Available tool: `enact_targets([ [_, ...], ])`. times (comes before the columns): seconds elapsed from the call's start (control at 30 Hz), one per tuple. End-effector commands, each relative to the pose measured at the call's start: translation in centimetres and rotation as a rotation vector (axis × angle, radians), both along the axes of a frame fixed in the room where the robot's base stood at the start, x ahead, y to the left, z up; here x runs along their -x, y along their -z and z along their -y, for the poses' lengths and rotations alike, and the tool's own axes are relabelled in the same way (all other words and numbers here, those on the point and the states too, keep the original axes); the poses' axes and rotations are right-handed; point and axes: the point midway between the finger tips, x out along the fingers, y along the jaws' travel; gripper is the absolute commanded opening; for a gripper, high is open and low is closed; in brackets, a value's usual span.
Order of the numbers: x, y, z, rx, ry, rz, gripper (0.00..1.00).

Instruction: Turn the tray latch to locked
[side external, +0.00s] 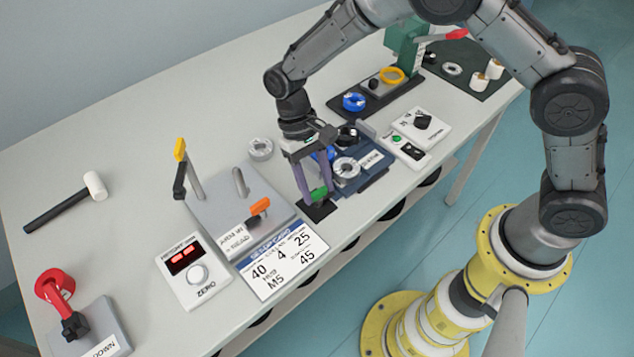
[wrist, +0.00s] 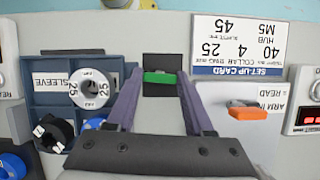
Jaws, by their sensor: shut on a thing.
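The tray latch has a green handle (side external: 319,193) over a small black plate (side external: 320,211) at the front of the bench, beside the dark blue tray (side external: 376,182). In the wrist view the green handle (wrist: 160,77) lies crosswise, left to right, in front of the black plate (wrist: 162,60). My gripper (side external: 316,194) reaches down with its two purple fingers on either side of the handle and is shut on it. The fingertips also show in the wrist view (wrist: 159,76). The tray (wrist: 46,98) has a SLEEVE label and holds a pale ring marked 25 (wrist: 90,88).
Left of the latch is a grey plate (side external: 215,215) with an orange lever (side external: 259,207) and upright posts. A set-up card (side external: 283,260) lies in front of it. A white control box (side external: 421,127) stands right of the tray. A hammer (side external: 68,202) lies far left on clear bench.

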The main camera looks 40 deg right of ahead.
Motion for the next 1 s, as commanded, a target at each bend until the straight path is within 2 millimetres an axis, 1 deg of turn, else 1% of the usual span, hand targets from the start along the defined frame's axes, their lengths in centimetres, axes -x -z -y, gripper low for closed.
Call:
enact_targets([
  [0.27, -0.06, -0.19, -0.05, 0.0, -0.079, 0.001, 0.0],
  [0.73, -0.06, -0.21, -0.05, 0.0, -0.093, 0.002, 0.0],
  [0.77, -0.06, -0.21, -0.05, 0.0, -0.093, 0.002, 0.54],
  [0.9, -0.04, -0.15, -0.05, 0.0, -0.092, 0.001, 0.79],
  [0.93, -0.04, -0.14, -0.05, 0.0, -0.092, 0.001, 0.82],
  [1.0, -0.03, -0.11, -0.06, -0.001, -0.091, 0.001, 0.82],
])
